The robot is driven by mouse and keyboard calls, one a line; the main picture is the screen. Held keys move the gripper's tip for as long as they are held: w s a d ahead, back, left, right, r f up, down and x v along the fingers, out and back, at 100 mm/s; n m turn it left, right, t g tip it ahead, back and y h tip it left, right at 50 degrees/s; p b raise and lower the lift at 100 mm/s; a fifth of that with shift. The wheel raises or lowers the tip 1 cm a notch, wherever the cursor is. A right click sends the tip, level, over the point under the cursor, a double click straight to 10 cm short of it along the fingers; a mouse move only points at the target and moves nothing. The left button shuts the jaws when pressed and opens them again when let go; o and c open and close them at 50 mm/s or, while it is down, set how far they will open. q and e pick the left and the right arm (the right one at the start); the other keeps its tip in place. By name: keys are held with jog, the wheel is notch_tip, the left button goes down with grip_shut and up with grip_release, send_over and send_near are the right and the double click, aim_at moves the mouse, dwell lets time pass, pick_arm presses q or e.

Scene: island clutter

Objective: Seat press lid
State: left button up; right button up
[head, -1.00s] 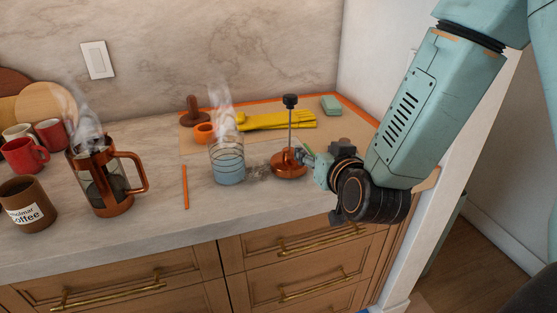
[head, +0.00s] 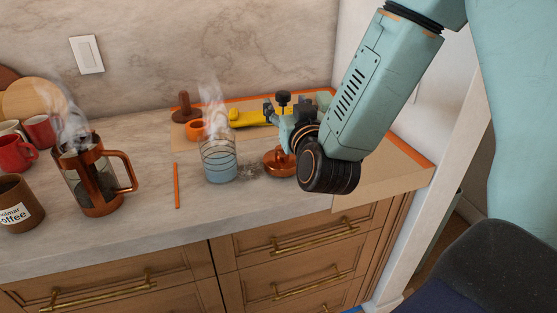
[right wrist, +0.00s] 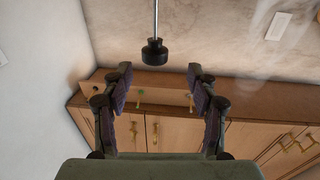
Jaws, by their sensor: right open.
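The press lid (head: 280,164) is a copper disc lying on the counter, with a thin rod and a black knob (head: 283,97) standing upright above it. My right gripper (head: 284,109) is open near the knob. In the right wrist view the knob (right wrist: 154,53) and rod show just beyond the open fingertips (right wrist: 160,74), apart from both fingers. The arm hides part of the lid and most of the rod in the head view. The coffee press (head: 96,182), glass in a copper frame with a handle, stands open and steaming at left. My left gripper is out of view.
A steaming ribbed glass (head: 218,163) stands left of the lid, with dark grounds (head: 251,167) between. An orange stick (head: 176,186), brown mug (head: 18,205), red mug (head: 14,154), orange cup (head: 195,130), brown tamper-like piece (head: 185,106) and yellow cloth (head: 247,117) lie around.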

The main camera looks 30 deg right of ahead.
aim_at(287, 100)
jog(key=w+d, duration=0.2)
jog(key=w, duration=0.1)
jog(key=shift+w+d+f, duration=0.15)
jog(key=shift+d+f, duration=0.1)
jog(key=shift+f, duration=0.1)
jog(key=shift+w, duration=0.4)
jog(key=shift+w+a+r, duration=0.2)
jog(key=shift+w, duration=0.3)
jog(key=shift+w+d+f, duration=0.15)
jog(key=shift+d, duration=0.25)
jog(key=shift+c, duration=1.2)
jog(key=shift+a, duration=0.3)
jog(key=c, duration=0.4)
jog(key=shift+d, duration=0.2)
grip_shut()
jog(key=shift+a, duration=0.1)
